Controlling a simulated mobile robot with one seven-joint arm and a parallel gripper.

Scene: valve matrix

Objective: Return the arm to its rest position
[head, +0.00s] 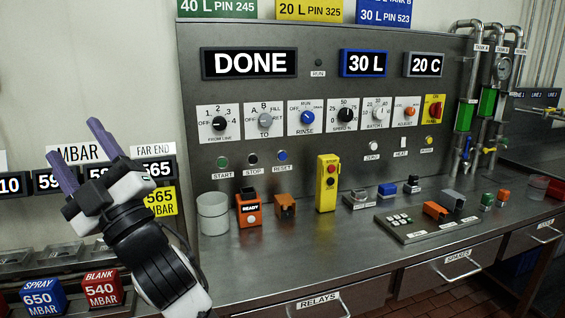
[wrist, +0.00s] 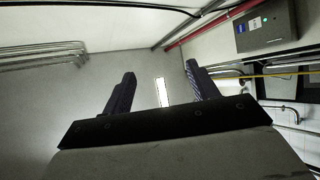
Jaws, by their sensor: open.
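My gripper (head: 84,156) is raised at the left of the head view, in front of the wall displays and left of the control panel. Its two purple-grey fingers point up and are apart, with nothing between them. In the wrist view my gripper (wrist: 158,88) also shows both fingers spread and empty, facing the ceiling and upper wall. The arm's black and white wrist comes up from the bottom edge.
The steel panel (head: 300,130) reads DONE, 30 L and 20 C. Blue SPRAY (head: 41,295) and red BLANK (head: 103,288) blocks sit at lower left.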

